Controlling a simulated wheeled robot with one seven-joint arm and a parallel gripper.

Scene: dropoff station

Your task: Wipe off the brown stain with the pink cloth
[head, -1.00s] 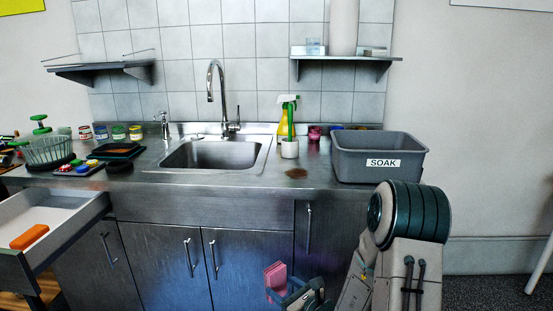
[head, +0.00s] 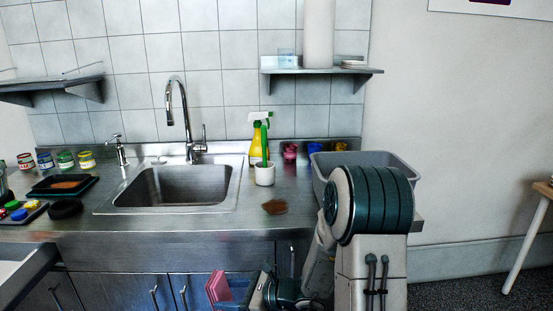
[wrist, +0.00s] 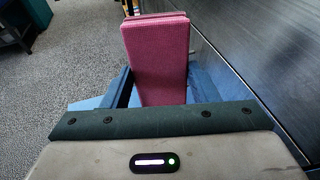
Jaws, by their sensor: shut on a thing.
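The brown stain (head: 274,207) is a small dark patch on the steel counter, right of the sink and near the front edge. The pink cloth (wrist: 157,55) is folded and stands up between the blue fingers of my gripper (wrist: 158,90) in the wrist view. My gripper is shut on it. In the head view the pink cloth (head: 217,287) shows low in front of the cabinet doors, below the counter top and left of the stain. My arm hides part of the counter's right end.
A grey bin (head: 363,159) stands on the counter's right end. An open drawer (head: 25,275) juts out at the far left.

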